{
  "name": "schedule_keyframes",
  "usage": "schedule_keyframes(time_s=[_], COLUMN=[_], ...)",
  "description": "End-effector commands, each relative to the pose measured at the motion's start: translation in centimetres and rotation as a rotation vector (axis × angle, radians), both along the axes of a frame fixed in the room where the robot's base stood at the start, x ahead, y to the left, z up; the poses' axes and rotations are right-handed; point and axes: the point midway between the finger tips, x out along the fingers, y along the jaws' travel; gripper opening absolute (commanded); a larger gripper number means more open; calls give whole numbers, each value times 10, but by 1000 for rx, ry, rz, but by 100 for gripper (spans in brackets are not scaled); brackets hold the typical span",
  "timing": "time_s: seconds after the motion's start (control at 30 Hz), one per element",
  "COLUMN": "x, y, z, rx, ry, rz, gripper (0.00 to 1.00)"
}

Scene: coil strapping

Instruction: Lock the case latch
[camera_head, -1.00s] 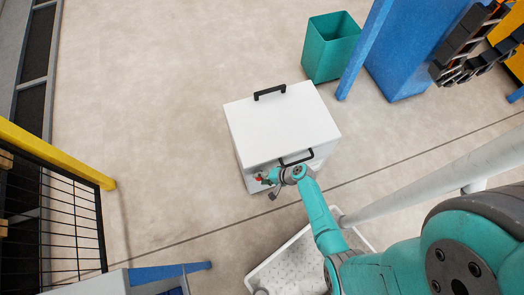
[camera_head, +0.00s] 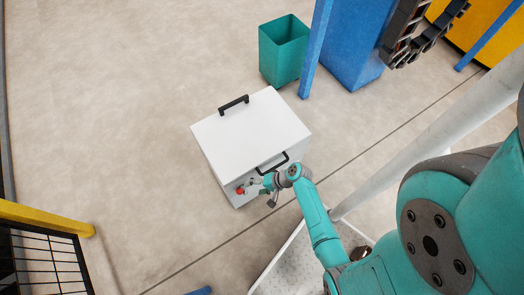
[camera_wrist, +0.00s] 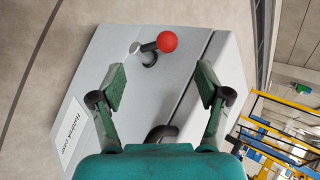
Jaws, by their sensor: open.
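The white case (camera_head: 250,128) stands on the floor, with black handles on its lid and near its front edge. Its latch lever with a red ball knob (camera_head: 240,190) is on the front side. In the wrist view the latch's red ball (camera_wrist: 167,41) sits on a short dark lever coming from a round pivot on the case wall (camera_wrist: 100,60). My gripper (camera_head: 250,187) is at the case front, close to the red knob. In the wrist view my gripper (camera_wrist: 161,82) is open, its fingers apart and empty, with the knob beyond and between the fingertips.
A teal bin (camera_head: 284,50) and a blue post (camera_head: 315,50) stand behind the case. A yellow-topped black fence (camera_head: 45,250) is at the lower left. A white tray (camera_head: 290,262) lies near my arm. Floor left of the case is clear.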

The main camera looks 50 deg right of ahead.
Motion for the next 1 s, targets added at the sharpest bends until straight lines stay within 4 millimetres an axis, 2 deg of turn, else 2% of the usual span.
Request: schedule_keyframes(time_s=[0.1, 0.3, 0.67, 0.77, 0.9, 0.97, 1.0], x=[-10, -21, -23, -23, -24, -28, -32], y=[-9, -17, -19, -18, -17, -12, -8], z=[14, 26, 29, 29, 29, 28, 26], rx=[-2, -1, -1, -1, -5, -19, -37], ry=[-2, 1, 1, 1, 2, 3, 6], rz=[-4, -1, 0, 0, 1, 3, 5], gripper=[76, 76, 76, 53, 18, 3, 0])
